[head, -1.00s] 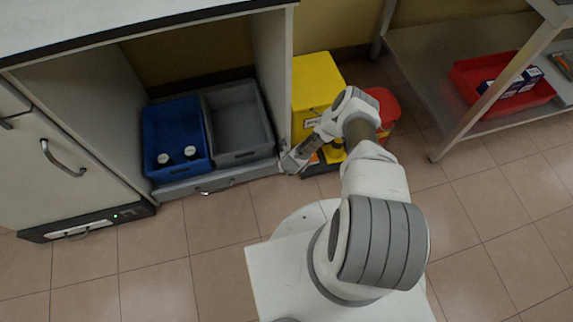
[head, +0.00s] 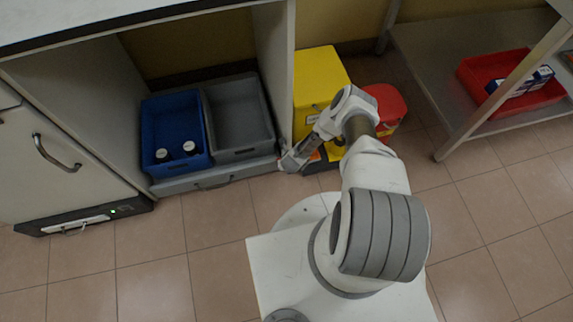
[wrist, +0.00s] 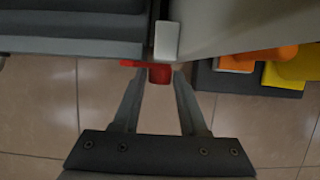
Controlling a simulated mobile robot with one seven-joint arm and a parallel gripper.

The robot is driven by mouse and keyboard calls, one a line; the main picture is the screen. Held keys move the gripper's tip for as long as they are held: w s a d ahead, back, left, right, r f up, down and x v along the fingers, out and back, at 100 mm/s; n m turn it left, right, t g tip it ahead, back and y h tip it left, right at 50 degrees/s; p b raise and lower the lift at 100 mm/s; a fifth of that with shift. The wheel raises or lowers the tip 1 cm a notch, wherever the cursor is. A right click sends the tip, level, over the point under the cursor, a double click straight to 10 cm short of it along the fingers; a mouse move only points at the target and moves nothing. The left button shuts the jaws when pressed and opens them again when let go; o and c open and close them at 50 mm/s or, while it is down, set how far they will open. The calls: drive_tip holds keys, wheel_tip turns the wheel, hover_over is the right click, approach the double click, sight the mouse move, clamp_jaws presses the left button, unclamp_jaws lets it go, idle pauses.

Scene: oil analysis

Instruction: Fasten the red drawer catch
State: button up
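The red drawer catch (wrist: 158,73) shows in the wrist view below a pale grey block (wrist: 166,41), at the right end of the drawer front. My gripper (wrist: 159,78) is open, its two fingertips on either side of the red catch; I cannot tell whether they touch it. In the head view my gripper (head: 288,163) is at the right end of the low grey drawer (head: 235,173) under the bench, and the catch is hidden there. The drawer holds a blue bin (head: 173,115) and a grey bin (head: 240,118).
Two white-capped bottles (head: 189,147) stand in the blue bin. A yellow container (head: 318,75) and a red-lidded bin (head: 386,103) stand right of the bench, close to my arm. A shelf with a red tray (head: 540,98) is at the right. The tiled floor in front is clear.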

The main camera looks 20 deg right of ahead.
clamp_jaws()
drive_tip(key=shift+a+n+h, duration=0.3)
drive_tip(key=shift+h, duration=0.9)
drive_tip(key=shift+a+f+n+h, duration=0.15)
drive_tip(key=shift+n+h, duration=0.15)
drive_tip(key=shift+h, duration=1.2)
drive_tip(key=shift+w, duration=0.1)
drive_tip(key=shift+o, duration=2.3)
unclamp_jaws()
